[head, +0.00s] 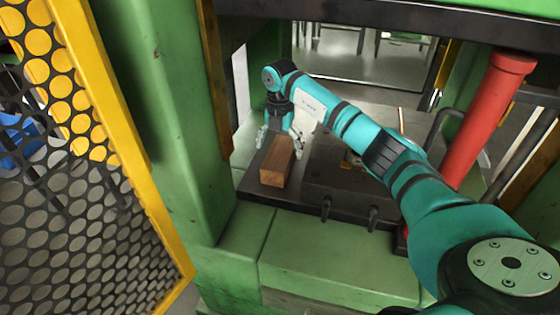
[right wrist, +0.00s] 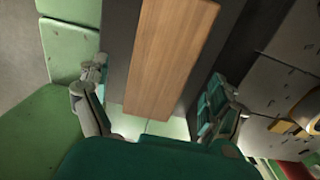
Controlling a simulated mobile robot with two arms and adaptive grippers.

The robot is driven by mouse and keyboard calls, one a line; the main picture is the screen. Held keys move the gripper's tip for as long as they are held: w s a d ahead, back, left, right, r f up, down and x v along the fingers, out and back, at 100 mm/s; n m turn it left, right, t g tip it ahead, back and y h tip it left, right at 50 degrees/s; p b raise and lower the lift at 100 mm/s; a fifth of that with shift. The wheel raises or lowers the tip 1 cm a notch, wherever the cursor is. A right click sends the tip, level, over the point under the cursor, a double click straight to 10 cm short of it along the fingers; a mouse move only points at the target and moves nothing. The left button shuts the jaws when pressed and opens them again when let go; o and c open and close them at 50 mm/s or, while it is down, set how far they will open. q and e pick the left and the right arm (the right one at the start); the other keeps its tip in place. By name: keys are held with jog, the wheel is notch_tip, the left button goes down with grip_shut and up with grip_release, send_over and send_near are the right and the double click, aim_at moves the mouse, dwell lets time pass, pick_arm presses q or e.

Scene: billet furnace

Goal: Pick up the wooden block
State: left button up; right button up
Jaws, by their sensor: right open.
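The wooden block (head: 278,161) is a brown rectangular piece lying on the dark bed inside the green machine. In the right wrist view the block (right wrist: 168,55) runs lengthwise between the two fingers. My right gripper (head: 280,138) is at the far end of the block in the head view, pointing down. In the right wrist view the gripper (right wrist: 160,100) is open, with one finger on each side of the block and a gap to both. Nothing is held in it. My left gripper is out of view.
A green machine post (head: 165,100) stands left of the block. A yellow-framed mesh guard (head: 135,165) is at the left. A red cylinder (head: 487,115) stands at the right. The dark bed (head: 325,190) has bolts along its front edge.

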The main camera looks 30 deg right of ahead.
aim_at(280, 152)
notch_tip(280, 152, down, 5)
jog(key=shift+b, duration=0.4)
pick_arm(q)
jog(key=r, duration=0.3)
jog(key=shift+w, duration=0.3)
pick_arm(e)
jog(key=shift+r, duration=0.1)
jog(key=c, duration=1.5)
